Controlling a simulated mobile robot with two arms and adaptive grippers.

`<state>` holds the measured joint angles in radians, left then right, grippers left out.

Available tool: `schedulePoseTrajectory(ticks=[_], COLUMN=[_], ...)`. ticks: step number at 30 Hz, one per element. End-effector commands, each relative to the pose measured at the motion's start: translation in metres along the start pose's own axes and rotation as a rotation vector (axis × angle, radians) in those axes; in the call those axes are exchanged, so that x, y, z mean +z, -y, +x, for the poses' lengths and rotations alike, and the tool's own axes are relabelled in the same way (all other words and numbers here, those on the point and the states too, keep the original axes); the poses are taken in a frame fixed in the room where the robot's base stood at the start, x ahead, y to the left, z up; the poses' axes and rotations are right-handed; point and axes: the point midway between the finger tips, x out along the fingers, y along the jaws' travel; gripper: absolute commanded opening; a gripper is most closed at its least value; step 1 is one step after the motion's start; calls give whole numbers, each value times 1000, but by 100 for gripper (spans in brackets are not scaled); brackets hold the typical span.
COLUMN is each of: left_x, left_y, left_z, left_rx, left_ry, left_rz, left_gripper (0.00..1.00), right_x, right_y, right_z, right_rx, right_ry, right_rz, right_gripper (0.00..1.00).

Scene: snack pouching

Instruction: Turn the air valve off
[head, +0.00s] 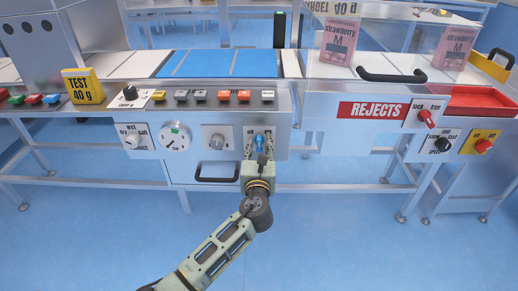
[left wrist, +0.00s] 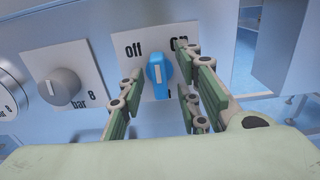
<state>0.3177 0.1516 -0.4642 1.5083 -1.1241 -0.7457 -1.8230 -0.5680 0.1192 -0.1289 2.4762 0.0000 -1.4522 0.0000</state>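The air valve is a blue knob (head: 259,138) on a white plate on the machine's front panel. In the left wrist view the blue knob (left wrist: 159,72) sits below the labels "off" on the left and "on" on the right. Its white line looks close to upright, between the labels. My left gripper (head: 260,148) is at the plate. In the left wrist view the fingers of my left gripper (left wrist: 160,88) are spread, one on each side of the knob. A gap shows on the right; contact on the left is unclear. My right gripper is not in view.
A grey pressure knob (left wrist: 58,88) is left of the valve, with a round gauge (head: 175,137) beyond it. A row of coloured buttons (head: 223,95) runs above. A black handle (head: 216,174) is below left. The REJECTS box (head: 380,110) stands right. The floor in front is clear.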

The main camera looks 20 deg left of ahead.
Motion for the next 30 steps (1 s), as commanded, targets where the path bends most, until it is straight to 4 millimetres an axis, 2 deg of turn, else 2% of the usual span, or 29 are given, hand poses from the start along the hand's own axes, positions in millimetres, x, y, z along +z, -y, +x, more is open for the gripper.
schedulePoseTrajectory(ticks=[5, 16, 30], left_x=[0, 0, -1], left_y=[0, 0, 0], left_z=[0, 0, 0], left_rx=[0, 0, 0], left_ry=[-1, -1, -1], left_rz=[0, 0, -46], left_gripper=[31, 0, 0], right_x=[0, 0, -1], right_y=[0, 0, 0], right_z=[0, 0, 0], right_rx=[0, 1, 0], right_ry=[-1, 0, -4], right_rz=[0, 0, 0], right_gripper=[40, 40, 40])
